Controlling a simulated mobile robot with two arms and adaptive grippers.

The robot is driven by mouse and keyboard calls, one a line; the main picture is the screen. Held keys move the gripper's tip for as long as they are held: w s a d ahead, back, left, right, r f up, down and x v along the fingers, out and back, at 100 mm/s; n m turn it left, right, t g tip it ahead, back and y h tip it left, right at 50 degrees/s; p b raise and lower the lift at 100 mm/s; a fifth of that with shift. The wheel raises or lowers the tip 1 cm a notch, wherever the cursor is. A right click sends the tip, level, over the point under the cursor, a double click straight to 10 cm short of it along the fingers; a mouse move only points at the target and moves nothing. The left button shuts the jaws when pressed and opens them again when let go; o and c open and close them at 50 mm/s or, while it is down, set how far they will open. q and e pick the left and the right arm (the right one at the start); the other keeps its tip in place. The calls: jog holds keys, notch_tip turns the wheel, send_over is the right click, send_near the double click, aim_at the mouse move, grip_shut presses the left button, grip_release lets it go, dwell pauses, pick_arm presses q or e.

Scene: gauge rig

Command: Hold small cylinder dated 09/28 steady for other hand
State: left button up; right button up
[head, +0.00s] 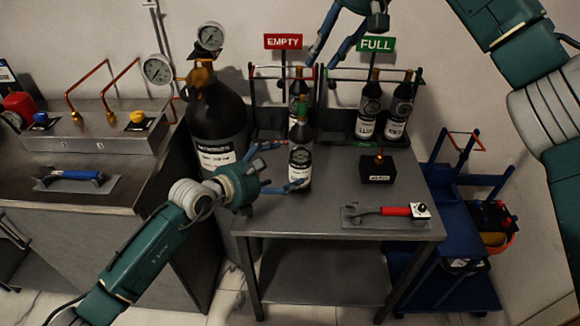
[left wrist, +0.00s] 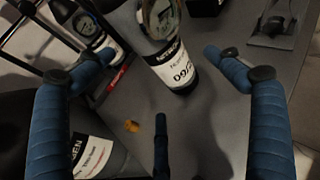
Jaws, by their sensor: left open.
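The small dark cylinder (head: 301,135) with a green top stands upright on the grey table, in front of the EMPTY rack. In the left wrist view its white label (left wrist: 178,68) reads "09/2", the rest cut off by the curve. My left gripper (head: 279,168) is open, its fingers at the left and front of this cylinder. In the left wrist view the left gripper (left wrist: 150,85) has its blue fingers spread apart, with clear gaps to the cylinder. My right gripper (head: 333,50) is raised above the racks, its fingers apart and empty.
Another cylinder (head: 298,88) stands in the EMPTY rack, and two small cylinders (head: 369,112) stand by the FULL sign (head: 376,44). A large black gas cylinder (head: 217,118) stands left.

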aim_at(290, 167)
pick_arm(q)
jog(key=x, duration=0.7)
jog(key=shift+w+d+f, duration=0.15)
jog(key=shift+w+f, duration=0.05)
jog(key=shift+w, duration=0.05)
jog(key=c, duration=1.7)
jog(key=o, duration=1.1)
jog(key=shift+c, duration=0.2)
jog(key=c, duration=0.9)
jog(key=shift+o, duration=0.2)
